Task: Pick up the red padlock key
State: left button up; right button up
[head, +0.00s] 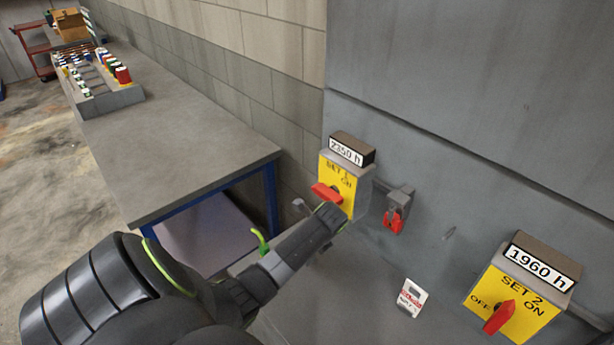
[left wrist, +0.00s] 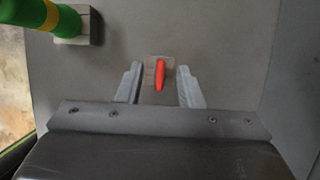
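In the left wrist view a small red piece, which looks like the red padlock key (left wrist: 160,75), stands on a small brownish-grey block (left wrist: 152,62). My left gripper (left wrist: 160,69) is open, with one finger on each side of the red piece and a gap on both sides. In the head view the left gripper (head: 316,208) is in front of the lower part of the SET 1 switch box (head: 339,178). I cannot make out the key there; the arm or gripper seems to hide it. A red padlock (head: 395,222) hangs on a grey bracket (head: 400,196) to the right.
A green handle (head: 261,243) stands left of my forearm; a green and yellow cylinder (left wrist: 62,20) shows at the wrist view's upper left. SET 2 switch box (head: 523,290) and a tag (head: 411,297) are at right. A workbench (head: 180,150) with a parts tray (head: 110,100) stands left.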

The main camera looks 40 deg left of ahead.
pick_arm(q)
jog(key=shift+f, duration=0.1)
grip_shut()
dwell(0.4)
jog(key=shift+r+b, duration=0.3)
jog(key=shift+r, duration=0.25)
jog(key=shift+w+r+b, duration=0.1)
jog(key=shift+r+b, duration=0.35)
jog(key=shift+r, duration=0.5)
jog(key=s+d+b, duration=0.1)
jog(key=d+b, duration=0.3)
jog(key=d, duration=1.4)
jog(key=shift+s+r+b, duration=0.25)
jog(key=shift+s+b, duration=0.1)
